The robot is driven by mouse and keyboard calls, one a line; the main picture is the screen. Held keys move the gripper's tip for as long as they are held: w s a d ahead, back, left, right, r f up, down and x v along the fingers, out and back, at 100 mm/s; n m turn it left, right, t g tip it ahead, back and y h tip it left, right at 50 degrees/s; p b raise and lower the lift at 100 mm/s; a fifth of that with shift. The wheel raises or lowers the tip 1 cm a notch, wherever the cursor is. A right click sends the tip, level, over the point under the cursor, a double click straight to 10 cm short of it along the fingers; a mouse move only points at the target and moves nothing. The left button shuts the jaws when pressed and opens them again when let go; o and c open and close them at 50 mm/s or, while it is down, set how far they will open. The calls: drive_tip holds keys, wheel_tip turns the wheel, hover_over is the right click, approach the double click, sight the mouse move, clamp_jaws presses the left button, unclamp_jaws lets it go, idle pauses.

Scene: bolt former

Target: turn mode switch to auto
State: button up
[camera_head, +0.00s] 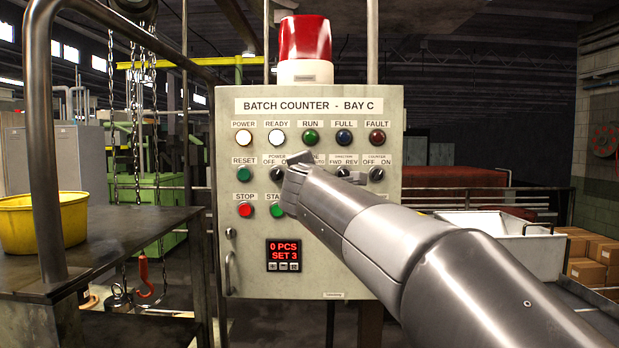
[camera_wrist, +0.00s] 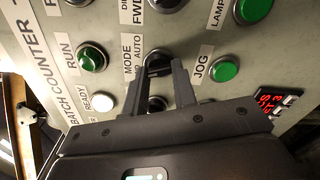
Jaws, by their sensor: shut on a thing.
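The mode switch (camera_wrist: 157,60) is a dark round knob on the pale panel, beside its MODE AUTO label (camera_wrist: 134,57) in the wrist view. My gripper (camera_wrist: 162,69) has its two grey fingers on either side of this knob and is shut on it. Which way the knob points cannot be told. In the head view my gripper (camera_head: 297,168) is against the panel and hides the mode switch and part of its label.
The control panel (camera_head: 228,150) carries lamps, push buttons and a red counter display (camera_head: 284,255). The direction switch (camera_head: 343,173) and counter switch (camera_head: 376,174) sit close to the right. A green jog button (camera_wrist: 224,70) is near the fingers. A yellow bucket (camera_head: 70,225) stands at left.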

drive_tip(key=shift+m, duration=5)
drive_tip(key=o, duration=1)
drive_tip(key=s, duration=1)
drive_tip(key=shift+s, duration=0.4)
